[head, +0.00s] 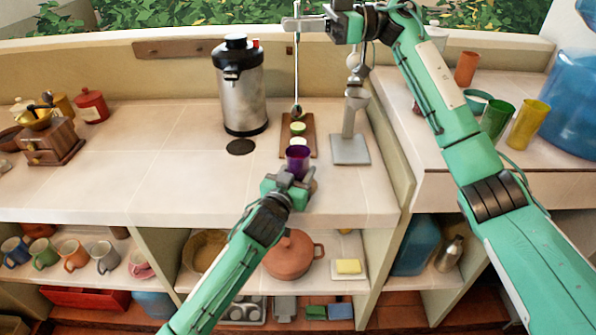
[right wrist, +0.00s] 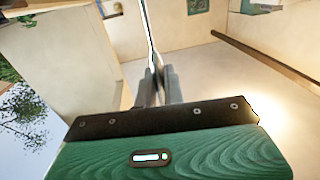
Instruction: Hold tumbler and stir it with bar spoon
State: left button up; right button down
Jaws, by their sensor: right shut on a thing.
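The purple tumbler (head: 298,157) stands upright near the counter's front edge. My left gripper (head: 297,183) is at its lower part, with fingers beside it; the picture does not show whether they press on it. My right gripper (head: 298,23) is raised high above the counter and shut on the bar spoon (head: 296,75). The spoon hangs nearly upright, bowl down, above and behind the tumbler, apart from it. In the right wrist view the spoon's thin shaft (right wrist: 150,35) runs between the fingers of my right gripper (right wrist: 158,80).
A board (head: 311,140) with green slices lies just behind the tumbler. A grey stand (head: 350,148) with a jigger-like cup is to the right. A steel urn (head: 240,95) stands to the left. The counter at left front is clear.

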aim_at(297, 99)
jog(key=shift+d+f, duration=0.1)
jog(key=shift+f, duration=1.45)
jog(key=shift+f, duration=5.85)
jog(key=shift+s, duration=0.15)
